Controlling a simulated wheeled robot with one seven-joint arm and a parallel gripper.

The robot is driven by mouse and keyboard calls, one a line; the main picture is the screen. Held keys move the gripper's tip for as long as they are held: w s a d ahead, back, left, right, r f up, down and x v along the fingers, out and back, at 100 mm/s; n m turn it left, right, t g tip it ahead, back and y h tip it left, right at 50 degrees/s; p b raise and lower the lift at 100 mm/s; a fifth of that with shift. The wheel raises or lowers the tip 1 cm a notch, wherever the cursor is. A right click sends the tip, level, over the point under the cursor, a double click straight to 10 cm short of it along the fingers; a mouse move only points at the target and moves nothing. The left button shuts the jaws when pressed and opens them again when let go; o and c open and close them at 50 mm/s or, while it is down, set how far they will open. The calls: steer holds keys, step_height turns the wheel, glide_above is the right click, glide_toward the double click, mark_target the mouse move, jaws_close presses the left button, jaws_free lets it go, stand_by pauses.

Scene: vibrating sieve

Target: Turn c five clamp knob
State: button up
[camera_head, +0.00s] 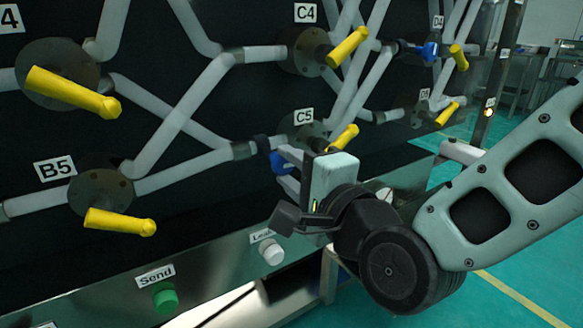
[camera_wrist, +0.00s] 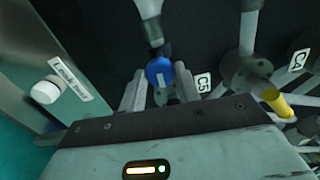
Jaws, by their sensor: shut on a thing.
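The C5 clamp knob is a blue knob (camera_head: 278,163) on a light pipe joint, just left of and below the C5 label (camera_head: 303,116). It also shows in the wrist view as a round blue cap (camera_wrist: 159,72) with a pale mark, near the C5 label (camera_wrist: 202,83). My gripper (camera_head: 285,170) reaches in from the right with its two light fingers at the knob. In the wrist view the fingers (camera_wrist: 160,86) stand on either side of the blue cap, shut on it. The gripper body hides part of the area below C5 in the head view.
A yellow handle (camera_head: 343,138) sticks out close above my gripper. Another yellow handle (camera_head: 120,222) is at B5, to the left. Below are a white button (camera_head: 271,251) and a green Send button (camera_head: 165,296) on the metal ledge.

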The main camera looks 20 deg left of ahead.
steer(key=shift+m, duration=0.6)
steer(key=shift+f, duration=0.1)
steer(key=o, duration=1)
steer(key=shift+s+d, duration=0.1)
